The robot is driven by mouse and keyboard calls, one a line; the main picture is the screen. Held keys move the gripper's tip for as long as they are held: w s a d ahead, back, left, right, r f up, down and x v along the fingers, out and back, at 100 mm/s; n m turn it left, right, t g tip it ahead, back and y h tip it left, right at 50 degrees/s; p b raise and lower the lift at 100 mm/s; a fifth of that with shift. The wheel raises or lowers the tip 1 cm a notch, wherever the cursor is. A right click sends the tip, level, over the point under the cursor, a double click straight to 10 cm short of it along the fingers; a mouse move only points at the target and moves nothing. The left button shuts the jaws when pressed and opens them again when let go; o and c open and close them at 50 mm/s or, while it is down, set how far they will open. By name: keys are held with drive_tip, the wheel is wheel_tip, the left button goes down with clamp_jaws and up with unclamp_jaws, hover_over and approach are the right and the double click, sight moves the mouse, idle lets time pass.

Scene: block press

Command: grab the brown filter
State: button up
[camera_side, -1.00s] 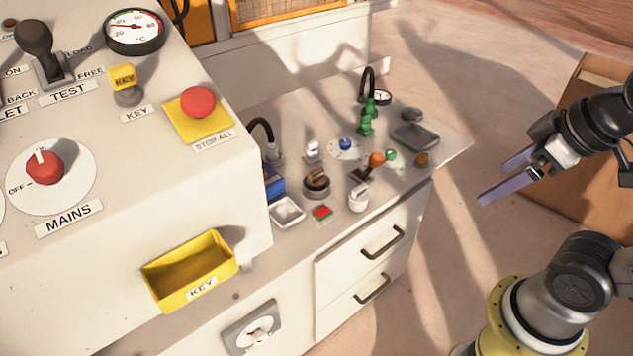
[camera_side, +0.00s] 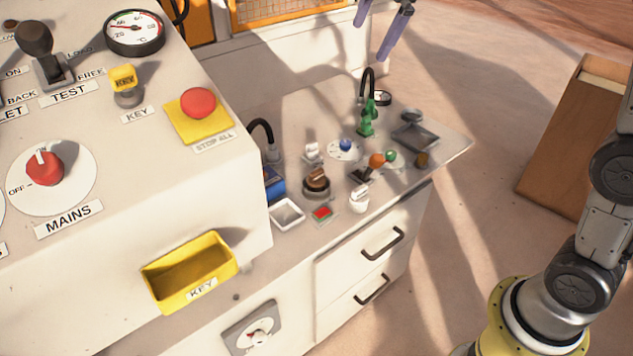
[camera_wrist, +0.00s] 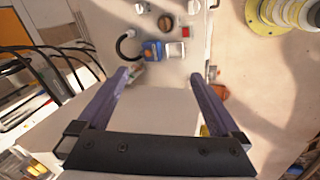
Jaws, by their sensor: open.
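A brown-topped round piece (camera_side: 317,179) sits in a dark round holder on the counter, and it also shows near the top of the wrist view (camera_wrist: 166,22). A smaller brown piece (camera_side: 422,160) stands near the counter's right end. I cannot tell for certain which is the brown filter. My gripper (camera_side: 372,40) is open, high above the back of the counter in the side view, cut off by the top edge. In the wrist view its fingers (camera_wrist: 160,75) are spread with nothing between them, well apart from both brown pieces.
A blue box (camera_side: 273,184), a white tray (camera_side: 287,214) and a red button (camera_side: 321,213) surround the dark holder. A green figure-shaped piece (camera_side: 367,120), an orange knob (camera_side: 377,160) and a white cup (camera_side: 358,200) stand nearby. The tall control panel (camera_side: 130,185) borders the counter's left.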

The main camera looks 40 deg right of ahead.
drive_tip(key=w+f+n+g, duration=0.1)
drive_tip(key=w+f+n, duration=0.1)
drive_tip(key=w+f, duration=0.65)
drive_tip(key=g, duration=0.3)
hover_over(316, 172)
drive_tip(key=shift+n, duration=0.4)
drive_tip(key=f, duration=3.1)
drive_tip(key=shift+w+a+f, duration=0.1)
drive_tip(key=shift+w+a, duration=0.05)
drive_tip(key=shift+a, duration=0.05)
drive_tip(key=shift+d+f, duration=0.15)
drive_tip(key=shift+f, duration=1.4)
drive_tip(key=shift+d+f, duration=0.15)
drive_tip(key=shift+f, duration=1.35)
drive_tip(key=c, duration=1.4)
drive_tip(key=shift+c, duration=0.4)
drive_tip(key=shift+r, duration=0.15)
